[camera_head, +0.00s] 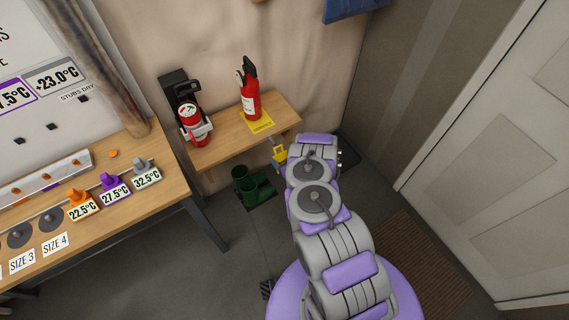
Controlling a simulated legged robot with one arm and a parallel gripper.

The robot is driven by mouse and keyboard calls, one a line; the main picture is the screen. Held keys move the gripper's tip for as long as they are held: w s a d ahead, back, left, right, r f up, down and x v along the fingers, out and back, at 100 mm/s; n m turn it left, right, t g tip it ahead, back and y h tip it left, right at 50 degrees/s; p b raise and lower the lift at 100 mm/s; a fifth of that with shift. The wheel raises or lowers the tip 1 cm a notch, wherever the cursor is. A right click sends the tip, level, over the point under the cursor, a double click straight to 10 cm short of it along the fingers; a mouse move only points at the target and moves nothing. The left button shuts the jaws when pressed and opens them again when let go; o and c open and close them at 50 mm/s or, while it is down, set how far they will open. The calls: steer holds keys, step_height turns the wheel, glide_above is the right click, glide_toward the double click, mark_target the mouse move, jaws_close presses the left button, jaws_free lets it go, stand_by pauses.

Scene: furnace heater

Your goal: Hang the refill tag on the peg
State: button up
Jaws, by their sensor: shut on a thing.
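A small yellow tag (280,155), which I take to be the refill tag, shows just left of the end of my arm, in front of the wooden shelf's front edge. My gripper (289,157) is at the far end of my grey and purple arm, and its fingers are mostly hidden by the wrist. It appears shut on the yellow tag, with the grip itself not clearly visible. I cannot make out the peg in this view.
A wooden shelf (217,147) holds a red extinguisher (250,95) by a yellow card (262,123), and another red extinguisher (190,118) in a black bracket. Green boots (253,187) stand below. A workbench (125,222) is left; a door (500,150) is right.

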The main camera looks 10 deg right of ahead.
mark_target(281, 156)
steer(key=shift+w+a+f+b, duration=0.1)
steer(key=shift+w+a+b, duration=0.05)
steer(key=shift+w+b, duration=0.95)
steer(key=shift+w+a+f+b, duration=0.1)
steer(key=shift+w+a+b, duration=0.1)
steer(key=shift+w+b, duration=0.25)
steer(key=shift+w+a+b, duration=0.2)
steer(key=shift+w+b, duration=0.1)
steer(key=shift+w, duration=0.2)
steer(key=shift+w+a+f+b, duration=0.15)
steer(key=shift+w+f+b, duration=0.2)
steer(key=shift+w+f, duration=0.2)
steer(key=o, duration=1.1)
steer(key=p+v, duration=0.5)
steer(key=v, duration=1.2)
steer(key=shift+s+r+p, duration=0.1)
steer(key=shift+p, duration=0.25)
